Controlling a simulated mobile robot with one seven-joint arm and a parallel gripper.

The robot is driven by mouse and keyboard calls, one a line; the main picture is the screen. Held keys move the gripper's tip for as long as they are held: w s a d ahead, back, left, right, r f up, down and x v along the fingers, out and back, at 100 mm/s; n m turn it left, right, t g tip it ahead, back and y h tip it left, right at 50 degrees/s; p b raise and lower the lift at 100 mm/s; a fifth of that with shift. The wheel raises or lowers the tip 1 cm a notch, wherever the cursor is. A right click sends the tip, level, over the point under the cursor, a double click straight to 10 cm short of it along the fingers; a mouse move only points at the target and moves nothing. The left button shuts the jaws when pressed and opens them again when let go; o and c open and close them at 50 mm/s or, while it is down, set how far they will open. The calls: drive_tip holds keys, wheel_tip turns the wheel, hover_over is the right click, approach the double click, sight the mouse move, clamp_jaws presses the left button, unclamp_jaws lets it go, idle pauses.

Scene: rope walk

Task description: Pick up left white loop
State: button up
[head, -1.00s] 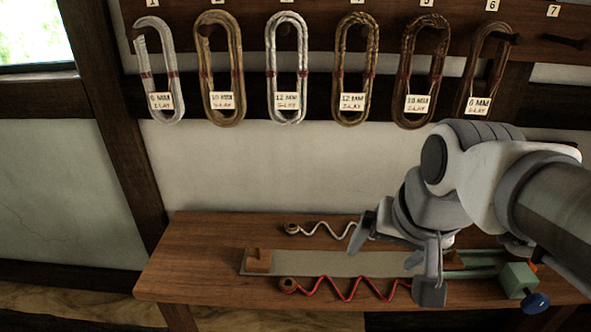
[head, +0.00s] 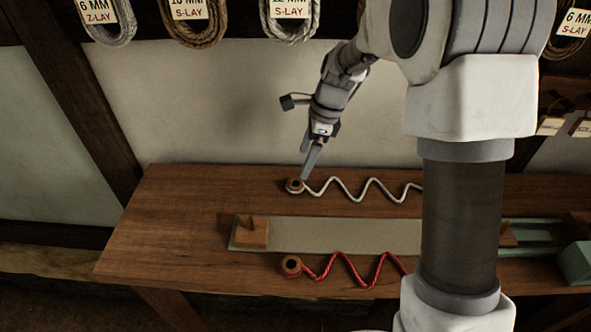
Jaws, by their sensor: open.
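The white cord (head: 347,187) lies in a zigzag along the back of the wooden bench. Its left end loop (head: 294,187) is a small ring around a brown, round piece. My gripper (head: 306,172) points down just above and right of this loop, its fingers close to it. The fingers overlap in this view, so the gap between them is hard to see. It is open, with nothing seen in it. I cannot tell whether a fingertip touches the loop. The cord's right end is hidden behind my arm.
A red cord (head: 345,268) with a similar left end loop (head: 290,266) lies toward the front. Between the cords is a long grey plate (head: 340,236) with a wooden block (head: 252,231) at its left end. Coiled ropes (head: 195,25) hang on the wall. The bench's left end is bare.

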sight(297, 180)
drive_tip(key=x, duration=0.3)
drive_tip(key=shift+w+b, duration=0.2)
drive_tip(key=shift+b, duration=0.1)
drive_tip(key=x, duration=0.1)
drive_tip(key=b+x, duration=0.1)
drive_tip(key=x, duration=0.3)
drive_tip(key=shift+s+f+b, duration=0.25)
drive_tip(key=shift+s+b, duration=0.05)
drive_tip(key=shift+b, duration=0.05)
drive_tip(key=c, duration=1.4)
drive_tip(key=shift+s+r+p, duration=0.2)
drive_tip(key=shift+r+p, duration=0.2)
drive_tip(key=shift+r, duration=0.4)
wheel_tip(297, 180, up, 6)
drive_tip(key=p, duration=0.2)
drive_tip(key=s, duration=0.6)
drive_tip(key=s+p, duration=0.1)
drive_tip(key=s, duration=1.2)
drive_tip(key=shift+s+a+f, duration=0.15)
drive_tip(key=shift+s+a, duration=0.2)
